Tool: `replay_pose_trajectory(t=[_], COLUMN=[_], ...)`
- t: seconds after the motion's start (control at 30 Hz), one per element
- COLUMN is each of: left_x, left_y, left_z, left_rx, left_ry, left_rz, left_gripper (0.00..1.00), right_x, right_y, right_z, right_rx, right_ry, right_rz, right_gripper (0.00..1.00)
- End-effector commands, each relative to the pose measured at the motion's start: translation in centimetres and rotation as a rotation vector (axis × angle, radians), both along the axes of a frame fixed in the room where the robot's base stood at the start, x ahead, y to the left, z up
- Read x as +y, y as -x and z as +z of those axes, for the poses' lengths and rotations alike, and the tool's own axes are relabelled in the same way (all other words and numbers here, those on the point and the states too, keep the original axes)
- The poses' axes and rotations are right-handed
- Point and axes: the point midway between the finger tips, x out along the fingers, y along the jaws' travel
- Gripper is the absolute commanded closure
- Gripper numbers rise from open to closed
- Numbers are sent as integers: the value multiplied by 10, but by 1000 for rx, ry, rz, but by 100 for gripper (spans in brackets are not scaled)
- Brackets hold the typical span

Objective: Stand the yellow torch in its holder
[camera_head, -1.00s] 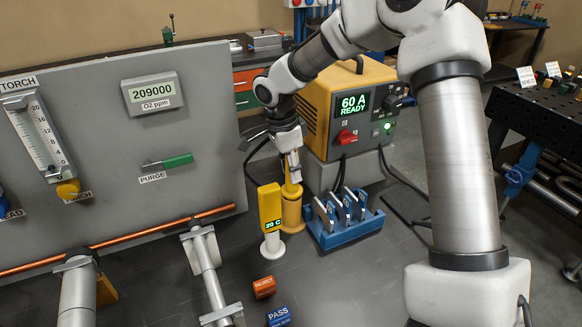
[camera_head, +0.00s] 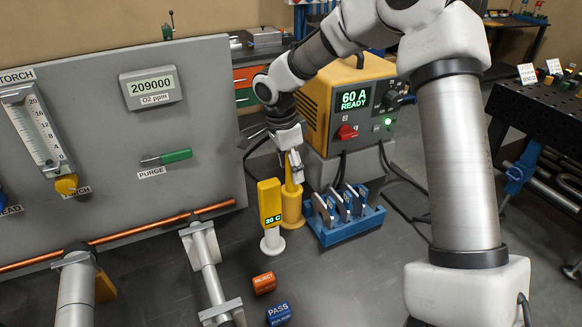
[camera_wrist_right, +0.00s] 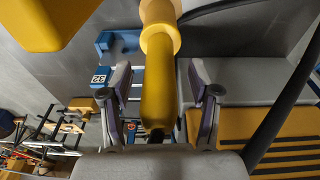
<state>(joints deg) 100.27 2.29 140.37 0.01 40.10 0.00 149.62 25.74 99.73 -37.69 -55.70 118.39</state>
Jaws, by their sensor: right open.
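The yellow torch (camera_head: 290,184) stands about upright in its yellow holder (camera_head: 291,212) on the bench, beside the welding machine. In the right wrist view the torch handle (camera_wrist_right: 158,88) runs between my finger pads, and the round yellow holder (camera_wrist_right: 160,38) is at its far end. My right gripper (camera_head: 293,166) is at the upper part of the torch. In the wrist view this gripper (camera_wrist_right: 160,92) is open, with a finger on each side of the handle and gaps between. How deep the torch sits is hidden. My left gripper is not in view.
A yellow meter (camera_head: 270,203) reading 20 C stands close left of the holder. A blue rack (camera_head: 345,230) is close right, and the welding machine (camera_head: 350,105) is behind. Orange (camera_head: 264,284) and blue (camera_head: 278,314) blocks lie in front. A copper pipe (camera_head: 130,238) runs at left.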

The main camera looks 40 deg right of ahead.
Motion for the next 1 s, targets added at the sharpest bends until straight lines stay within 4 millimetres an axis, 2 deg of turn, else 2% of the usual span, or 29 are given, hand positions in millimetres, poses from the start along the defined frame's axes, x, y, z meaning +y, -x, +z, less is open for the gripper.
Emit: replay_pose_trajectory(t=[0.17,0.4,0.5,0.63,1.0], left_x=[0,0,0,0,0], left_y=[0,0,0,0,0], left_z=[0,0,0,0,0], left_rx=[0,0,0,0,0], left_ry=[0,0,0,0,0], left_rz=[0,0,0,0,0], left_gripper=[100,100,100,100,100], right_x=[4,12,14,16,16], right_y=[-3,-7,-8,-8,-8], right_z=[32,92,107,116,116], right_rx=[-6,-5,-4,-1,-1], right_ry=[2,2,2,-1,-1], right_rz=[0,0,0,-1,0], right_gripper=[38,38,38,38,38])
